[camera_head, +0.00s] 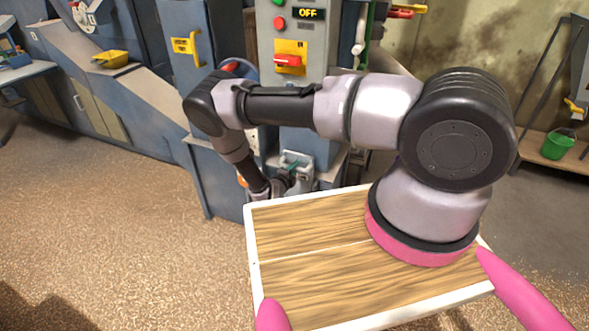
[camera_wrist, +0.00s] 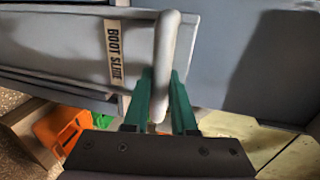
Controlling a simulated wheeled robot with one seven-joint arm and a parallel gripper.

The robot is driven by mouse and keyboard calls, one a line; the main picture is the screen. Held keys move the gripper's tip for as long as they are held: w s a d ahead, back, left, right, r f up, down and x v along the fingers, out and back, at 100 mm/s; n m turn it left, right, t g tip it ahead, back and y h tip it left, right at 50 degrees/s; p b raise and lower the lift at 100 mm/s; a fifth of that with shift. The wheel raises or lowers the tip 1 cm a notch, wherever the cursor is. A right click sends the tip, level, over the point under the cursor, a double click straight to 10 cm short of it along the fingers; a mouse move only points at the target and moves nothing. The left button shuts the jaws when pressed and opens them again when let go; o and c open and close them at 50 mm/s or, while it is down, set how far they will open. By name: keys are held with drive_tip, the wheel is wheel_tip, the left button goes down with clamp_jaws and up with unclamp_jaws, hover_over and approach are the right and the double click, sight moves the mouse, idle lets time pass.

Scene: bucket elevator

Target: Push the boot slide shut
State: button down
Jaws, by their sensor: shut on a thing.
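The boot slide (camera_wrist: 65,45) is a grey plate with a "BOOT SLIDE" label, seen close up in the wrist view. Its pale bar handle (camera_wrist: 166,50) stands out from the plate, right of the label. My gripper (camera_wrist: 160,100) has its green fingers on both sides of the lower part of this handle, shut on it. In the head view my gripper (camera_head: 292,162) is small and low at the front of the blue-grey machine, partly hidden by my arm. The slide itself cannot be made out there.
A control box (camera_head: 290,40) reading "OFF" with a red switch stands above. In the wrist view an orange object (camera_wrist: 62,130) lies lower left and pale yellow boards (camera_wrist: 245,130) lower right. Grain-like material covers the floor (camera_head: 120,220). A green bucket (camera_head: 557,145) sits far right.

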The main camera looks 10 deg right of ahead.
idle(0.7)
wheel_tip(320, 180, down, 8)
drive_tip(key=shift+s+a+r, duration=0.1)
drive_tip(key=shift+r, duration=0.15)
drive_tip(key=c, duration=0.7)
unclamp_jaws()
drive_tip(key=shift+c, duration=0.2)
drive_tip(key=v, duration=1)
drive_tip(key=shift+s+a, duration=0.15)
drive_tip(key=shift+s, duration=0.1)
drive_tip(key=shift+r, duration=0.1)
